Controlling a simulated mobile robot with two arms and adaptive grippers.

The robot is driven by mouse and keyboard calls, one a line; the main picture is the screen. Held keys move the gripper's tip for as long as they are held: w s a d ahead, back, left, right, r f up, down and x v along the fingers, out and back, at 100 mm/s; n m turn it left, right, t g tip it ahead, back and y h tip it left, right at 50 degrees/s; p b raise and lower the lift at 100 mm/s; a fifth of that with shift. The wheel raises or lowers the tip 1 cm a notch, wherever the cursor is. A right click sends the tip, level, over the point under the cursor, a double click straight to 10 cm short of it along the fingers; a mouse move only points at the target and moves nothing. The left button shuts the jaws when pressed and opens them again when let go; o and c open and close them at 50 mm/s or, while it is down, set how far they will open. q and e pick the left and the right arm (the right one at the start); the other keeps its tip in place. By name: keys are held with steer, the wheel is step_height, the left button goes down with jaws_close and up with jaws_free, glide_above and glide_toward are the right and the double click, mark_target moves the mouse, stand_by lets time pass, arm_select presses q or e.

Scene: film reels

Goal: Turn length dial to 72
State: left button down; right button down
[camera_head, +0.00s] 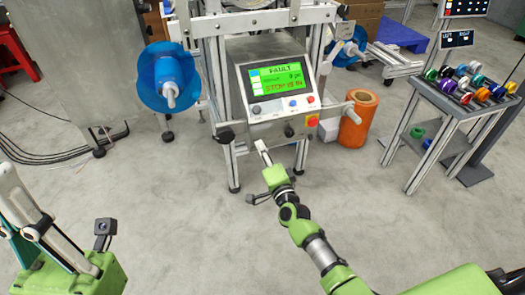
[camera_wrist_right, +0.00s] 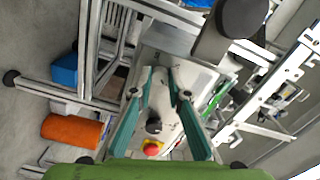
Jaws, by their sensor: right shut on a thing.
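The machine's control panel (camera_head: 270,111) has a green screen (camera_head: 275,78) reading "FAULT", with red "STOP" text below. Its middle line is too small to read surely. My right gripper (camera_head: 262,147) is at the panel's lower left. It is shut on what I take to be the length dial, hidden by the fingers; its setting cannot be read. In the right wrist view my teal fingers (camera_wrist_right: 160,78) reach over the panel. Another black knob (camera_head: 288,131) is right of the gripper. My left gripper (camera_head: 20,205) is at the lower left, away from the machine, its jaws unclear.
A red button on yellow (camera_head: 311,122) is close to the black knob. A blue reel (camera_head: 168,77) is left of the machine, an orange roll (camera_head: 358,118) right. A cart (camera_head: 441,104) holds several coloured reels. Grey floor in front is clear.

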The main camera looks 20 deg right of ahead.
steer(key=c, duration=1.9)
jaws_free()
steer(key=s, duration=1.2)
steer(key=shift+d, duration=0.25)
